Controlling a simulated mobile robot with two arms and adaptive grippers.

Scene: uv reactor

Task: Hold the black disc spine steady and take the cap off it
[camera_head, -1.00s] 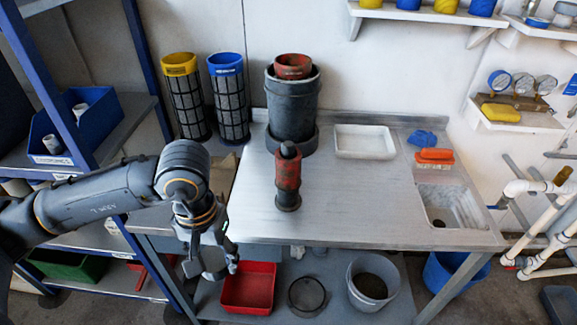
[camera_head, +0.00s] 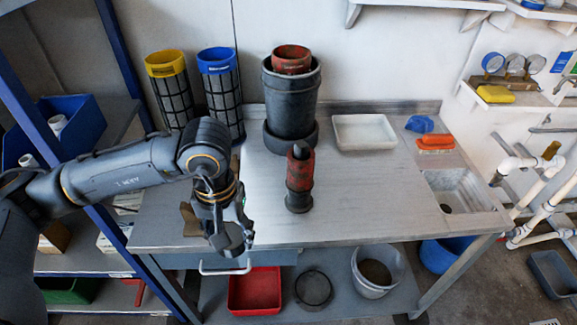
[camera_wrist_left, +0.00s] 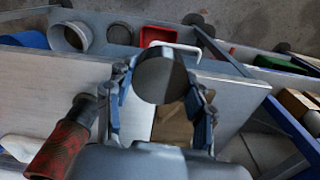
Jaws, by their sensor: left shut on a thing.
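A red and black upright column (camera_head: 299,172), with a dark knob on top, stands on the grey bench; I take it for a disc spine. It also shows at lower left in the left wrist view (camera_wrist_left: 58,148). My left gripper (camera_head: 230,236) is at the bench's front left, left of the column and apart from it. Its fingers are shut on a dark grey round piece (camera_wrist_left: 160,76), seen face-on in the left wrist view. I cannot tell whether this piece is the cap or the end of a longer part. My right gripper is not in view.
A large black canister (camera_head: 290,100) with a red ring stands behind the column. Yellow-topped (camera_head: 167,64) and blue-topped (camera_head: 217,60) mesh cylinders stand at left. A white tray (camera_head: 364,117) and a sink (camera_head: 462,192) are at right. The bench's front middle is clear.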

